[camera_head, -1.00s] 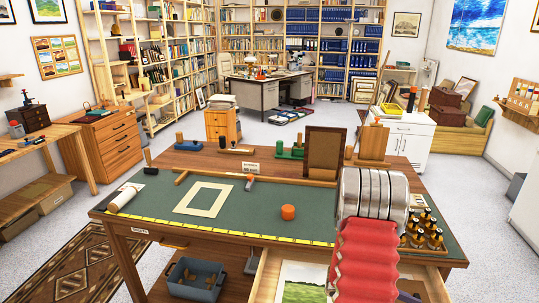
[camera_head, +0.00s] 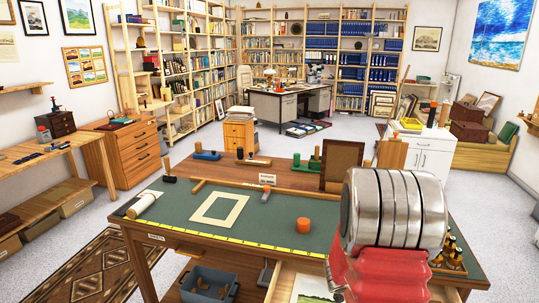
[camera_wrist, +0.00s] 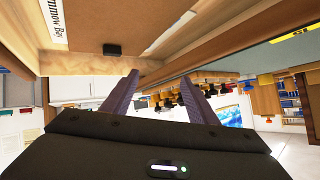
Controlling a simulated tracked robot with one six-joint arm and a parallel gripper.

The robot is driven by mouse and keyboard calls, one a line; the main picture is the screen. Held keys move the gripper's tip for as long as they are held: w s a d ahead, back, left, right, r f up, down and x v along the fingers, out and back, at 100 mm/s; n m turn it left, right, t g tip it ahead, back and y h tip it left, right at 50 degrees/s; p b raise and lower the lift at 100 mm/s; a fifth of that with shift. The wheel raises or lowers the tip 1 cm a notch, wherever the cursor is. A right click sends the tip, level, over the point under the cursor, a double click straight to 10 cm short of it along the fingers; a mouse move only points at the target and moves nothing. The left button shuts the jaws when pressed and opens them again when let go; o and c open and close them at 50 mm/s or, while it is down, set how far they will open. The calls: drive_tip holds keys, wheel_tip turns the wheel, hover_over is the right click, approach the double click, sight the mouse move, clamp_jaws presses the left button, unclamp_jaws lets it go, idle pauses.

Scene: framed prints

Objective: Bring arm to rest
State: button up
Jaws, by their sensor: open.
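In the head view my arm, with silver rings (camera_head: 400,212) and a red sleeve (camera_head: 378,275), stands over the right front of the table and hides part of it. My gripper does not show there. In the wrist view my gripper (camera_wrist: 158,88) has its two dark fingers spread apart, with nothing held between them. Beyond the fingertips is a wooden panel (camera_wrist: 105,28) with a white label and a small black block (camera_wrist: 112,49). I cannot tell whether the fingers touch the wood.
A brown frame (camera_head: 341,163) stands at the back. A drawer (camera_head: 284,286) with a print is open at the front. Floor is free behind the table.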

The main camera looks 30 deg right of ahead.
drive_tip(key=w+a+r+n+t+y, duration=0.3)
drive_tip(key=w+a+r+n+t, duration=0.2)
drive_tip(key=w+a+r+t, duration=0.5)
drive_tip(key=w+a+r+n+y, duration=0.2)
drive_tip(key=w+a+r+n, duration=0.1)
drive_tip(key=a, duration=0.6)
drive_tip(key=w+a+r+n+y, duration=0.2)
drive_tip(key=w+a+r+n, duration=0.15)
drive_tip(key=a, duration=0.45)
drive_tip(key=s+a+r+n+y, duration=0.2)
drive_tip(key=s+a+n, duration=0.15)
drive_tip(key=a, duration=0.45)
drive_tip(key=s+a+r+n+y, duration=0.2)
drive_tip(key=s+a+y, duration=0.15)
drive_tip(key=a, duration=0.35)
drive_tip(key=s+a+n+g, duration=0.2)
drive_tip(key=s, duration=0.5)
drive_tip(key=s+a+n+g+h, duration=0.1)
drive_tip(key=s+a+n, duration=0.1)
drive_tip(key=s, duration=0.6)
drive_tip(key=shift+s+a+f+n+g, duration=0.25)
drive_tip(key=shift+n+g, duration=0.15)
drive_tip(key=shift+n, duration=0.2)
